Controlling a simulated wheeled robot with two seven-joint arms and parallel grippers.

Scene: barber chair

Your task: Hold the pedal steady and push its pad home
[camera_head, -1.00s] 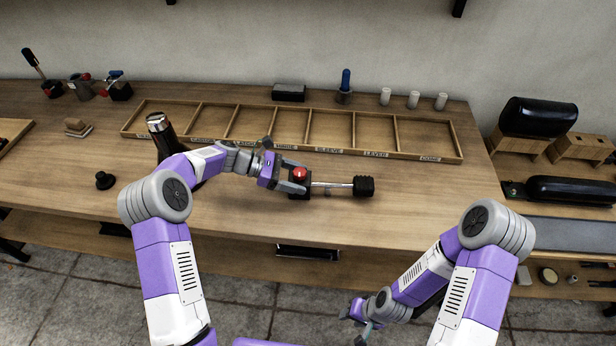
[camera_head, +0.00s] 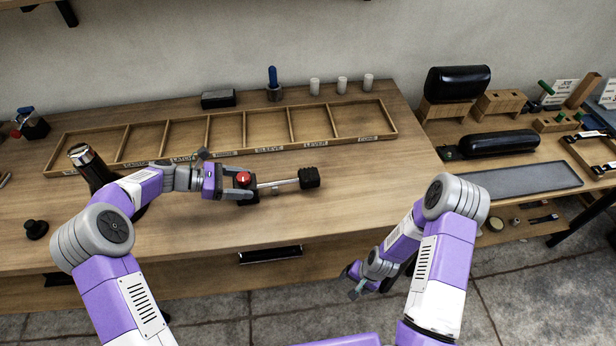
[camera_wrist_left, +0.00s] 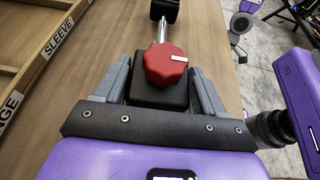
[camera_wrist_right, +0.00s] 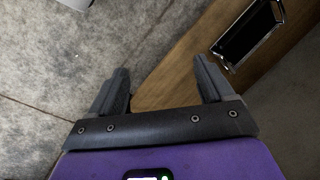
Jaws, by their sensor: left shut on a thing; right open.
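The pedal lies on the bench: a black block with a red knob, a silver rod (camera_head: 278,183) and a black pad (camera_head: 309,177) at the rod's right end. In the left wrist view the red knob (camera_wrist_left: 165,64) sits on the black block (camera_wrist_left: 160,95), with the rod running away to the pad (camera_wrist_left: 165,10). My left gripper (camera_head: 243,188) is shut on the black block, a finger on each side. Whether the pad is fully seated on the rod I cannot tell. My right gripper (camera_head: 355,285) is open and empty, low in front of the bench; its fingers show in the right wrist view (camera_wrist_right: 162,90).
A labelled wooden compartment tray (camera_head: 395,134) lies behind the pedal. A dark silver-topped bottle (camera_head: 88,165) stands behind my left arm, and a black knob (camera_head: 36,229) lies at left. White cylinders (camera_head: 342,84) stand at the back. Bench right of the pad is clear.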

